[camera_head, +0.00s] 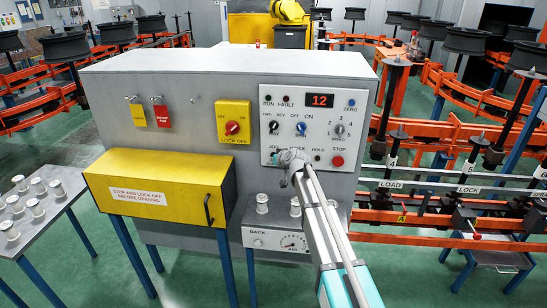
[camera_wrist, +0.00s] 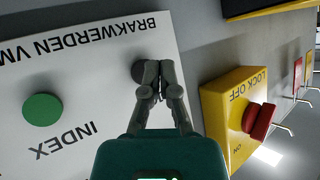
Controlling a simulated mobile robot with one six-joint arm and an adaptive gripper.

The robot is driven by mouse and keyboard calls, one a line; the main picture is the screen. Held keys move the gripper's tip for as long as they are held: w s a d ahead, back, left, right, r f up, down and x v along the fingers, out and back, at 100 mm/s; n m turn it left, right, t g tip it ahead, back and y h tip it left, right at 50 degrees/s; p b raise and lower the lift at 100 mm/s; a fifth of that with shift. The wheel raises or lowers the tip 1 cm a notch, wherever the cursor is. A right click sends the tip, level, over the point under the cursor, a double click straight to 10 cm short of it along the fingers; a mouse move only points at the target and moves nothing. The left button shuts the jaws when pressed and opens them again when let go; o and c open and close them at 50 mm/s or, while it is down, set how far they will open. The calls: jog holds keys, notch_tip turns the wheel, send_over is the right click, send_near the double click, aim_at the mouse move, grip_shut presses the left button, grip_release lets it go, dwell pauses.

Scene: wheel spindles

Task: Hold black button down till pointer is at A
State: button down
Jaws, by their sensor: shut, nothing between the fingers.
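My gripper (camera_head: 290,158) is shut and empty at the lower left of the white control panel (camera_head: 350,124). In the wrist view its closed fingertips (camera_wrist: 158,84) are over the black button (camera_wrist: 139,70), whose edge shows behind them. They look very near or touching it; I cannot tell whether it is pressed. In the head view my gripper hides the button. A yellow tag marked A (camera_head: 402,217) is on the orange rail at the right. I cannot make out the pointer clearly.
The green INDEX button (camera_wrist: 42,109) is beside the black button. A red STOP button (camera_head: 338,161) is on the panel's lower right. The display (camera_head: 319,100) reads 12. A yellow lock-off switch (camera_head: 233,121) is left of the panel, above a yellow guard box (camera_head: 155,190).

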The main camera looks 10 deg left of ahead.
jog(key=shift+s, duration=0.2)
dwell(0.3)
jog(key=shift+s+a, duration=0.1)
jog(key=shift+s, duration=2.35)
jog(key=s+d+f+m+g+h, duration=0.1)
jog(key=s+d+f+g+h, duration=0.1)
jog(key=s+d, duration=0.7)
jog(key=s+d+f+m+g+h, duration=0.2)
jog(key=s+d+f+g, duration=0.2)
jog(key=s+d, duration=0.5)
jog(key=s+d+f+m+g+h, duration=0.1)
jog(key=s+d+f+g+h, duration=0.2)
jog(key=s+d, duration=0.6)
jog(key=s+g, duration=0.1)
jog(key=s, duration=0.6)
jog(key=shift+s+f, duration=0.35)
jog(key=shift+f, duration=0.05)
jog(key=c, duration=1.3)
grip_release()
jog(key=shift+c, duration=0.2)
